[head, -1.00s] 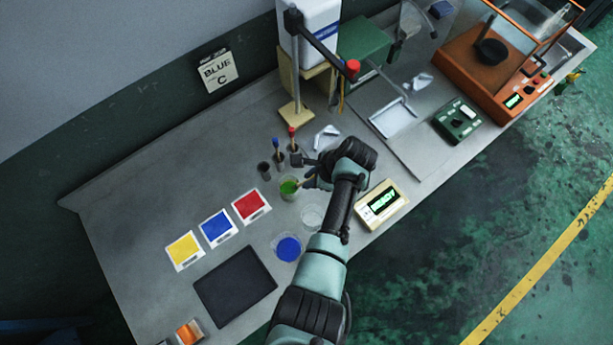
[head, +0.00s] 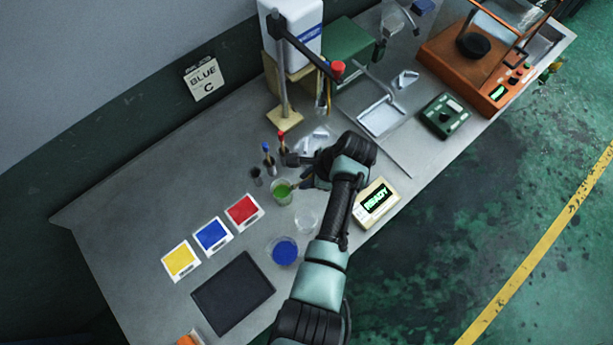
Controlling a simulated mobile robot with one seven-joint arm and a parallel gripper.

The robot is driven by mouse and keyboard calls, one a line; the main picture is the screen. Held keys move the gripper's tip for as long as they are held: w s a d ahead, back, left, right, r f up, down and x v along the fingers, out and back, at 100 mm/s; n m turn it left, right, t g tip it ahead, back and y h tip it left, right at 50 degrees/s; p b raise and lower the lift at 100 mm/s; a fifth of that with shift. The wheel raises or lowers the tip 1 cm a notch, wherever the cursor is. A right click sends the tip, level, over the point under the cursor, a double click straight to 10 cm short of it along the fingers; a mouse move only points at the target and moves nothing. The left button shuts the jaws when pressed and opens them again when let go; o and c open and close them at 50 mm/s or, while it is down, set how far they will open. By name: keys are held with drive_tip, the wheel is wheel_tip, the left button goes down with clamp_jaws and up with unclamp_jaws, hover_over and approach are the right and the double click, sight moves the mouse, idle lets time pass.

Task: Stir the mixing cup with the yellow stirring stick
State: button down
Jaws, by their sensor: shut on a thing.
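The mixing cup (head: 282,196) is a clear cup with green liquid in it, standing on the bench left of my gripper. My gripper (head: 303,183) is shut just right of the cup's rim, its fingers partly hidden by my dark wrist. A short piece of the yellow stirring stick (head: 296,186) shows between the fingers and the cup. It is tilted, with its lower end at the green liquid; how deep it reaches I cannot tell.
An empty clear cup (head: 306,219) and a cup of blue (head: 285,251) stand close below. Red-topped and blue-topped tools (head: 268,158) stand in dark holders behind the cup. A cream READY box (head: 376,203) is right of my arm. A black mat (head: 233,292) lies at lower left.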

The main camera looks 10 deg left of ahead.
idle(0.3)
drive_tip(key=shift+r, duration=2.5)
